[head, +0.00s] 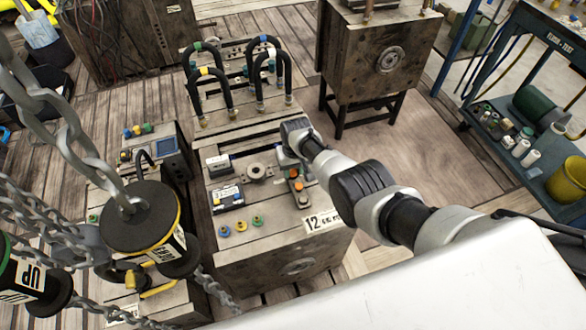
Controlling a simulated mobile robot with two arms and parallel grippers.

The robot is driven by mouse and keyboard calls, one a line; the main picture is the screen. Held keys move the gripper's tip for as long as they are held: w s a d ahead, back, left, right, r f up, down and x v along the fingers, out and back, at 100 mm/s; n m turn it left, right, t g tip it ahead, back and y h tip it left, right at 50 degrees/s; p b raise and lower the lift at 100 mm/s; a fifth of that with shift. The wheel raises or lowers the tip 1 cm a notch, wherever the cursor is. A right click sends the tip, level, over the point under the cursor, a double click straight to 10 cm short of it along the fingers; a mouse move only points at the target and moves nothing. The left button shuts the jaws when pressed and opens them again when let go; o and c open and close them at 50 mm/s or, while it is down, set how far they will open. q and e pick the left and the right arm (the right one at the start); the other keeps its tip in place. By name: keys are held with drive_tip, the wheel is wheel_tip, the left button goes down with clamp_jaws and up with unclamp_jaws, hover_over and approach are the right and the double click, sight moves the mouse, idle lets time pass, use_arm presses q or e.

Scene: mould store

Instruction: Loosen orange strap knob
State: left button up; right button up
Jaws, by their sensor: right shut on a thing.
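The orange strap (299,188) is small and sits on the right part of the top of a mould block marked 12 (262,242). My right arm comes in from the right and bends down at the wrist over this spot. My right gripper (292,168) is shut at the strap's knob, which the fingers and wrist mostly hide. How far the knob is turned cannot be seen. My left gripper is not in view.
Black hoses (272,62) arch behind. A trolley (530,130) stands right.

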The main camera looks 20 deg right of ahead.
drive_tip(key=n, duration=0.5)
drive_tip(key=shift+n+b, duration=0.35)
drive_tip(key=shift+n, duration=0.35)
drive_tip(key=o, duration=0.9)
drive_tip(key=r+p, duration=0.1)
drive_tip(key=r, duration=0.2)
drive_tip(key=r+p, duration=0.2)
drive_tip(key=r, duration=0.2)
drive_tip(key=r+p, duration=0.2)
drive_tip(key=r, duration=0.1)
drive_tip(key=shift+w+d+r, duration=0.15)
drive_tip(key=shift+d+r, duration=0.1)
drive_tip(key=shift+r, duration=0.15)
